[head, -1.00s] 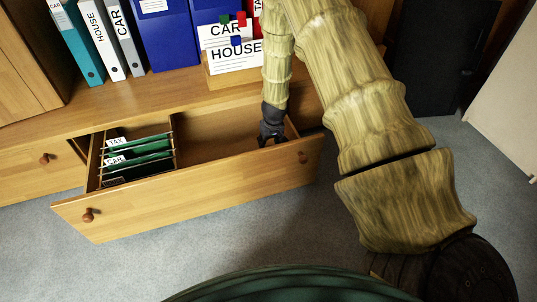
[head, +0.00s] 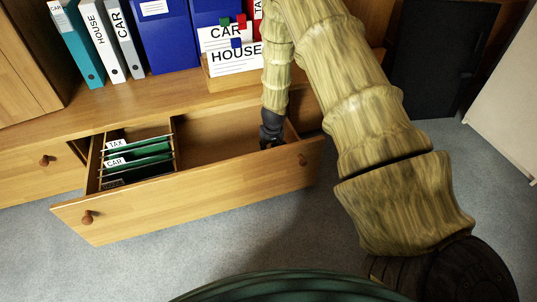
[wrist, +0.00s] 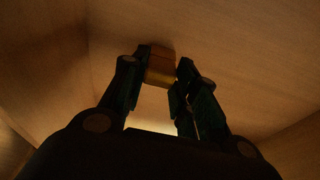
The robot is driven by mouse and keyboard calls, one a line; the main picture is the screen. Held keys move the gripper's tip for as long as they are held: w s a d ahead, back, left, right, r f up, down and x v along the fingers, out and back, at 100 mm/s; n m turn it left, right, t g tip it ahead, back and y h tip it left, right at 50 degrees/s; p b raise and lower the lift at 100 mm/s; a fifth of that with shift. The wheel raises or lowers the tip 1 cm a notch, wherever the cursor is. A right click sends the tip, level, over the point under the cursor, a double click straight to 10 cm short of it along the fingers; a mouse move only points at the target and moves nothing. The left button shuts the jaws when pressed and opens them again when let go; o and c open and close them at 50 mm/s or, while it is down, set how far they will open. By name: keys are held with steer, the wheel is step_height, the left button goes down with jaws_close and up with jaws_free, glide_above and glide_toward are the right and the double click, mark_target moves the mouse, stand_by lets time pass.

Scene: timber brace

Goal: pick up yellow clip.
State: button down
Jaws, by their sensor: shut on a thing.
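My gripper (head: 271,140) reaches down into the right part of the open drawer (head: 200,199). In the wrist view, my gripper (wrist: 164,62) is shut on a small yellow-orange block, the yellow clip (wrist: 160,70), held between the fingertips close to the wooden drawer surface. The clip looks dim in the shade, and the fingers cover its sides. It cannot be seen in the head view, where the gripper and the drawer front hide it.
Green hanging folders (head: 140,152) with TAX and CAR tabs fill the drawer's left part. Its middle is empty. Binders (head: 105,40) and a box with CAR and HOUSE cards (head: 232,55) stand on the cabinet top above. A black cabinet (head: 440,60) stands at the right.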

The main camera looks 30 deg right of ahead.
steer(key=shift+r+p, duration=1.6)
steer(key=shift+p, duration=0.2)
step_height(320, 180, up, 8)
steer(key=p, duration=0.7)
stand_by(0.8)
